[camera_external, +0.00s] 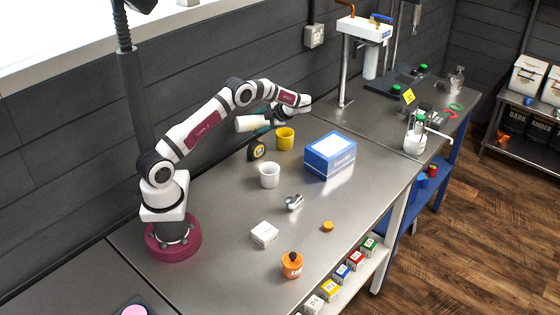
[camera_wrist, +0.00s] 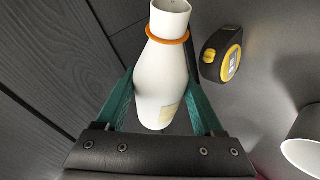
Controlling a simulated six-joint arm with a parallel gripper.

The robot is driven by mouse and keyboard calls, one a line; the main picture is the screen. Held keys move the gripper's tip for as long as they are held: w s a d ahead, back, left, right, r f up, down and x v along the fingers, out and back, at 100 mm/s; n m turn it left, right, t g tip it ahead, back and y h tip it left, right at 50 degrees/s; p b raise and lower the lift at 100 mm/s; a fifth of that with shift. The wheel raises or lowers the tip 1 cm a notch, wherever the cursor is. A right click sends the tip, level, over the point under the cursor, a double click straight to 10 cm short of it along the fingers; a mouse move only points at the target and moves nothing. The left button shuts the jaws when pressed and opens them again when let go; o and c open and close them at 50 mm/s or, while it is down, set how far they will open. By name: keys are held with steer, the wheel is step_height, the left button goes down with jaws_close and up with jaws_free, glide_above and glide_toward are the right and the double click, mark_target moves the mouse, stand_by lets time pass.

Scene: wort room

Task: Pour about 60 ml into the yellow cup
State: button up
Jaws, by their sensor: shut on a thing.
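My gripper (camera_external: 263,129) is shut on a white bottle (camera_external: 250,123) with an orange ring round its neck. In the wrist view the bottle (camera_wrist: 160,82) sits between the green fingers of my gripper (camera_wrist: 161,76), its open neck at the top. In the external view the bottle is raised above the table and tilted to nearly horizontal. The yellow cup (camera_external: 285,140) stands upright on the table near the wall, just right of and below the bottle. The cup's inside level cannot be read, and no stream of liquid shows.
A black and yellow tape measure (camera_external: 256,151) stands left of the yellow cup. A white cup (camera_external: 270,176) is in front, and a blue box (camera_external: 330,156) is to the right. A metal item (camera_external: 294,202), white box (camera_external: 264,234) and orange jar (camera_external: 292,265) lie nearer the front.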

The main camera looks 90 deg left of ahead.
steer(key=shift+s+d+f+n+t, duration=0.4)
steer(key=shift+f+n+t, duration=0.2)
steer(key=shift+t, duration=0.3)
steer(key=shift+w+t, duration=0.1)
steer(key=shift+t, duration=0.3)
steer(key=shift+s+d+n+t, duration=0.25)
steer(key=shift+n+t, duration=0.15)
steer(key=shift+t, duration=0.1)
stand_by(0.4)
